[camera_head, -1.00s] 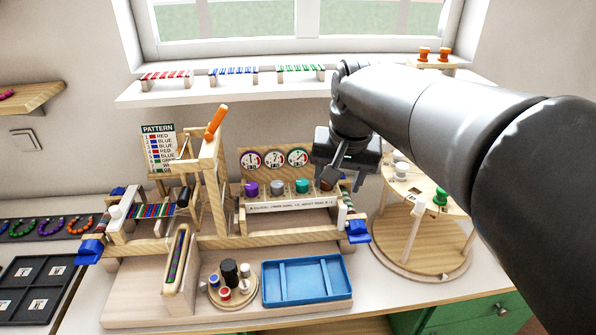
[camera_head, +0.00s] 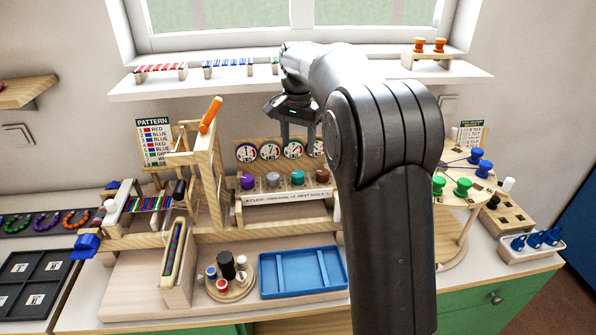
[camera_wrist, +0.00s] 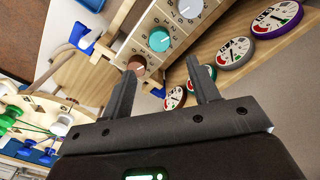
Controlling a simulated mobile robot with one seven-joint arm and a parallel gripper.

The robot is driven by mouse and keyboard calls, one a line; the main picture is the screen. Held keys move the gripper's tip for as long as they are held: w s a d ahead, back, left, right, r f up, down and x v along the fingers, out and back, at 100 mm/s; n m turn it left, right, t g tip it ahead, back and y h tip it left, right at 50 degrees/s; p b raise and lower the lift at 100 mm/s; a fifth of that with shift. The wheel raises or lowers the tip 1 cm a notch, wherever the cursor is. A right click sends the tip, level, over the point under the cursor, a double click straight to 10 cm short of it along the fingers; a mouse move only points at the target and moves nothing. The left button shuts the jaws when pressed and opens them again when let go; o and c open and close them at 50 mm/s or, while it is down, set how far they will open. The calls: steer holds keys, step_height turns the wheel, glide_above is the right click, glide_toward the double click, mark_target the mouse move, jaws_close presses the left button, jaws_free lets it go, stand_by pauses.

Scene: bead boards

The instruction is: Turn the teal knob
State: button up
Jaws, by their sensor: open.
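The teal knob (camera_head: 297,178) stands in a row of knobs on the wooden counter box, between the grey knob (camera_head: 273,180) and the brown knob (camera_head: 322,176). It also shows in the wrist view (camera_wrist: 158,39), with a white pointer mark on its face, beyond my fingertips. My gripper (camera_head: 298,139) is open and empty. Its two fingers hang above the knob row, over the dials, apart from the teal knob. In the wrist view the fingers (camera_wrist: 160,69) are spread, with the brown knob close to the left one.
Round dials (camera_head: 270,151) stand on an upright board behind the knobs. A purple knob (camera_head: 248,182) is at the row's left. A wooden loom frame with an orange handle (camera_head: 211,115) rises left of my gripper. A blue tray (camera_head: 303,272) lies in front.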

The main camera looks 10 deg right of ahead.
mark_target(298, 173)
step_height(298, 173, down, 10)
steer(key=shift+f, duration=0.1)
steer(key=shift+c, duration=0.3)
steer(key=c, duration=0.9)
